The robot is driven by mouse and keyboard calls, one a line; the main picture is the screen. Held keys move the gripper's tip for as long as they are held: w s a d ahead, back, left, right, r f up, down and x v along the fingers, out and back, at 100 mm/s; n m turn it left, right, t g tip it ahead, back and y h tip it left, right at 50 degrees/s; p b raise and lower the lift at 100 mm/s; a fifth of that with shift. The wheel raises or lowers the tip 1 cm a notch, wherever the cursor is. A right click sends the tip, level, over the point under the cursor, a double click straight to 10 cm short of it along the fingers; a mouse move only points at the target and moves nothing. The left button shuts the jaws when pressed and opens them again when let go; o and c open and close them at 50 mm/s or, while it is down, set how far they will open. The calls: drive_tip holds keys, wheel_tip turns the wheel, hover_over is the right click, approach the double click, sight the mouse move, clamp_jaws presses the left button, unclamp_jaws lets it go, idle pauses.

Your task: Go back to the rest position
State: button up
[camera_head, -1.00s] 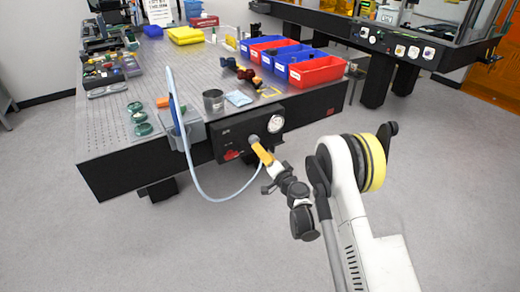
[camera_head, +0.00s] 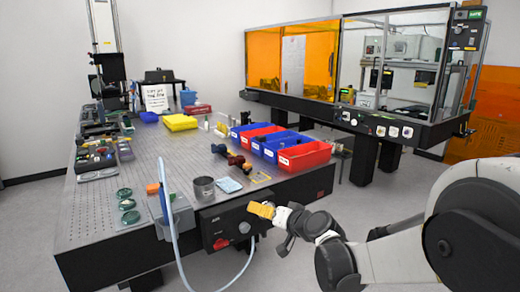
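My gripper (camera_head: 262,210) shows at the lower middle of the head view, at the end of my arm, which reaches in from the right. Its yellow finger end points left. It appears in front of and above the black panel (camera_head: 215,228) on the near side of the perforated table, apart from the panel's knob (camera_head: 244,228). The fingers are small and seen from one side, so I cannot tell whether they are open or shut. I see no object held in them.
The perforated table (camera_head: 90,215) carries red and blue bins (camera_head: 300,157), a metal cup (camera_head: 203,188) and green round pieces (camera_head: 127,205). A pale hose (camera_head: 172,235) loops down at its front. An enclosed bench (camera_head: 300,100) stands behind. Floor shows between them.

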drive_tip(key=s+d+r+n+g+h, duration=0.15)
drive_tip(key=s+d, duration=0.25)
drive_tip(key=s, duration=0.4)
drive_tip(key=s+d+r+m+g+h, duration=0.1)
drive_tip(key=s+d+r+h, duration=0.15)
drive_tip(key=s, duration=0.45)
drive_tip(key=s+d+f+g+h, duration=0.1)
drive_tip(key=s+d+f+h, duration=0.1)
drive_tip(key=s+d, duration=0.3)
drive_tip(key=s+d+f+g+h, duration=0.1)
drive_tip(key=s+d+f, duration=0.2)
drive_tip(key=s, duration=1.1)
drive_tip(key=d, duration=0.3)
drive_tip(key=shift+s+d+f+h, duration=0.2)
drive_tip(key=shift+h, duration=0.2)
